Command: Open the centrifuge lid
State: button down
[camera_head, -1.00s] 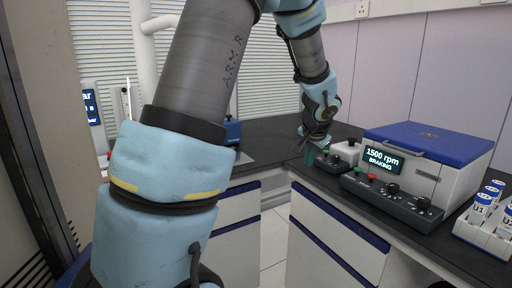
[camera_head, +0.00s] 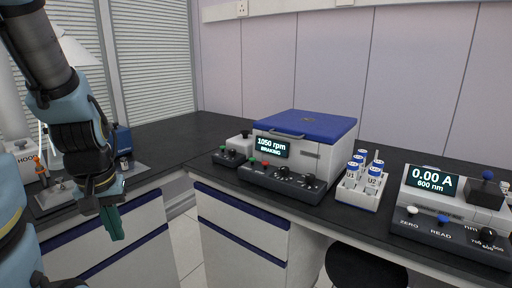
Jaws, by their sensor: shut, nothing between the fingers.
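The centrifuge (camera_head: 310,160) is a white box with a blue lid (camera_head: 305,124) on the black bench, in the middle of the head view. The lid is down, with a grey handle bar (camera_head: 287,134) at its front edge. Its display (camera_head: 270,148) reads about 1050 rpm and BRAKING. A dark control panel (camera_head: 280,178) with a green button, a red button and black knobs runs along its front. My gripper (camera_head: 112,224) points down at the left, well apart from the centrifuge. Its green fingers are shut and empty.
A white rack (camera_head: 358,196) of labelled tubes stands right of the centrifuge. A photometer reading 0.00 A (camera_head: 440,205) is farther right. A small box with knobs (camera_head: 236,150) sits left of the centrifuge. A black stool (camera_head: 365,266) stands below the bench front.

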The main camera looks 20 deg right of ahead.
aim_at(293, 124)
jog(key=z, duration=1)
